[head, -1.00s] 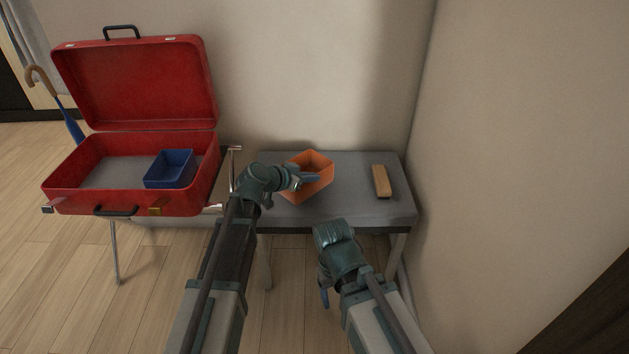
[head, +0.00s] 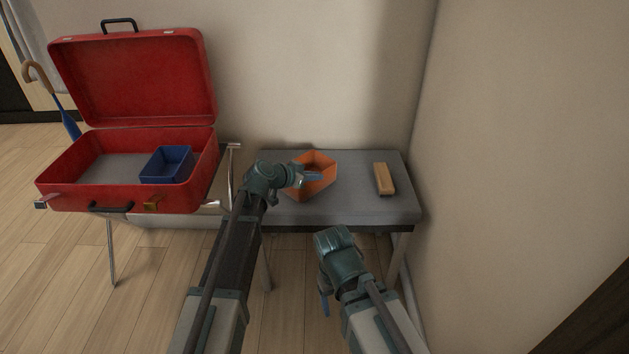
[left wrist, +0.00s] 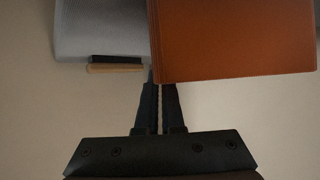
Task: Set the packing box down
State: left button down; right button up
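The grey bench (head: 345,213) also carries a tan brush (head: 384,179) at right; bare surface lies between brush and box. An open red suitcase (head: 130,200) holding a blue box (head: 166,165) stands at left. Walls close off the back and right.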

pick_arm(q)
jog(key=shift+f, duration=0.1)
jog(key=c, duration=1)
grip_release()
jog(key=shift+c, duration=0.2)
jog(key=shift+r, duration=0.35)
jog(key=p+v, duration=0.5)
jog(key=v, duration=0.7)
jog(key=shift+f+p, duration=0.2)
jog(key=shift+p, duration=0.15)
